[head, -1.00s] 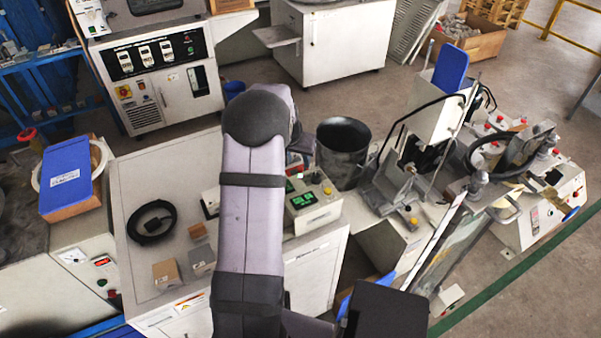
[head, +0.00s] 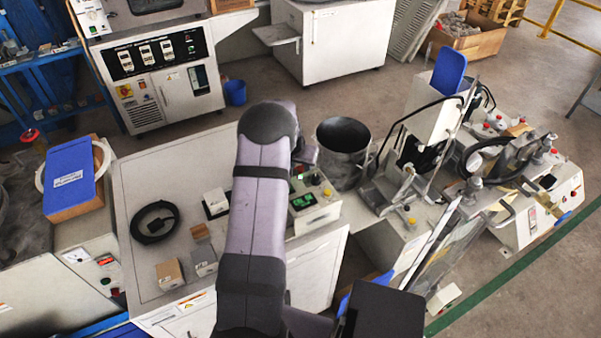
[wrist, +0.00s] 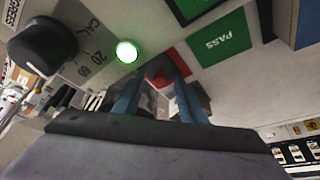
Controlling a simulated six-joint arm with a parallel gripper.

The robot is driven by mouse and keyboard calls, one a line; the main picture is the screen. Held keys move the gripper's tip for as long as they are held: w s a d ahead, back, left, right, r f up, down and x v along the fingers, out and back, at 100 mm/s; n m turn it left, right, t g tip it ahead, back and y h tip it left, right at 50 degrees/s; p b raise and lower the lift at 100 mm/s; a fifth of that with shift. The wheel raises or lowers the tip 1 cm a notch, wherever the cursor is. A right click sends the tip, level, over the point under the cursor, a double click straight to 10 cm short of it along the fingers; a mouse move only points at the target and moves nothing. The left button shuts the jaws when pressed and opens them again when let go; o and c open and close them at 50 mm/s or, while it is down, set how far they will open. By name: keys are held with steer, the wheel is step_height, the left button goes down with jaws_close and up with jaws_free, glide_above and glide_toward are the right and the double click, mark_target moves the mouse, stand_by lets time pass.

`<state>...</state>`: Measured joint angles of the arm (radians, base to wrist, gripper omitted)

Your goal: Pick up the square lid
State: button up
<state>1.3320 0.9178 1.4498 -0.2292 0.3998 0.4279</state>
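No piece in view can be surely picked out as the square lid. Candidates on the light bench are small blocks left of my arm: a white block (head: 214,198), a small brown block (head: 201,231), a grey block (head: 204,261) and a tan block (head: 170,273). In the wrist view my gripper (wrist: 158,78) shows two bluish fingers with a gap between them, and nothing is clearly held. A red patch shows beyond the fingertips. In the head view my arm hides the gripper.
An instrument with a green display (head: 305,202) stands right of my arm. The wrist view shows a black knob (wrist: 43,45), a lit green lamp (wrist: 127,51) and a green PASS label (wrist: 222,38). A black bin (head: 343,145) and black coil (head: 154,222) are nearby.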

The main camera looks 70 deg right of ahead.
jaws_close()
steer(key=shift+r, duration=0.1)
